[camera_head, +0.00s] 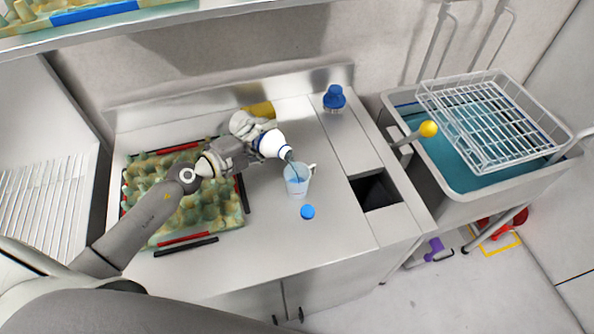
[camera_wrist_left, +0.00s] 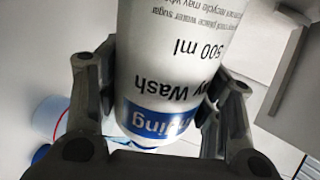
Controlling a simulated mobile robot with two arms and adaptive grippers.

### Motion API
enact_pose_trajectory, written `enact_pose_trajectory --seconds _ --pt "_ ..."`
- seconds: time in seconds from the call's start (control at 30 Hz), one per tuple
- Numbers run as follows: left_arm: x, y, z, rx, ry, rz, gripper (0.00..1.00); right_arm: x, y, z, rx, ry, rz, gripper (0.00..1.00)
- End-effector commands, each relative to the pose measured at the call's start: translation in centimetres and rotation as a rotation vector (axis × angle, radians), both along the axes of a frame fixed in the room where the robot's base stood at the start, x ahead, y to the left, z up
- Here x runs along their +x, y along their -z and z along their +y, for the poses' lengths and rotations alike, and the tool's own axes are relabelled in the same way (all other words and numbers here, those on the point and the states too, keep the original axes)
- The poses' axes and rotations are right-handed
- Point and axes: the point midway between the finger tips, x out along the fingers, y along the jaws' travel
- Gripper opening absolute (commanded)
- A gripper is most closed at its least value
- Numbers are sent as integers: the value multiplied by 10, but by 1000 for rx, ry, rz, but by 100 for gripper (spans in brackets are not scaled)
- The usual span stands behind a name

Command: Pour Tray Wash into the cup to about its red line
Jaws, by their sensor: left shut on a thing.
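My left gripper (camera_head: 250,143) is shut on a white Tray Wash bottle (camera_head: 272,144) and holds it tilted, neck down to the right. In the left wrist view the bottle (camera_wrist_left: 170,75) shows its upside-down label with "500 ml" and "Wash" between the fingers. The clear handled cup (camera_head: 298,180) stands upright on the counter just below the bottle's mouth. It looks pale blue inside; its exact level cannot be read. Part of the cup (camera_wrist_left: 48,114) with a red line shows in the left wrist view. A blue cap (camera_head: 308,212) lies on the counter. My right gripper is not in view.
A stained egg tray (camera_head: 234,218) lies left on the counter. A blue-capped bottle (camera_head: 333,97) stands at the back, near a dark square opening (camera_head: 376,191). A sink (camera_head: 456,183) with a wire basket (camera_head: 488,118) is right. The counter's front right is clear.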

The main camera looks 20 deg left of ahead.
Motion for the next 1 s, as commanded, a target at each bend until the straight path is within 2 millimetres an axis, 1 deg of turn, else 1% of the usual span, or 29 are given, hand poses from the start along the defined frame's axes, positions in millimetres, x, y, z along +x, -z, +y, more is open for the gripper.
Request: enact_pose_trajectory --seconds 0.5,0.57,0.63,0.7,0.73,0.8,0.9,1.0 --pt "0 -1 0 6 -1 -6 20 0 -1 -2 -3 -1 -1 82" --pt "1 7 0 -20 -1 5 20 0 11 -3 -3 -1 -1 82" --pt "1 19 1 -82 2 32 20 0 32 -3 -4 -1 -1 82" --pt "3 23 4 -138 3 57 20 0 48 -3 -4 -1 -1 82" --pt "3 24 5 -158 4 67 20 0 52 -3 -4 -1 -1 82" --pt "4 22 6 -191 5 82 20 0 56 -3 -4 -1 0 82" --pt "4 17 6 -207 6 90 20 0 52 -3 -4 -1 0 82" --pt "4 20 5 -235 4 104 20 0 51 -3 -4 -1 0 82"
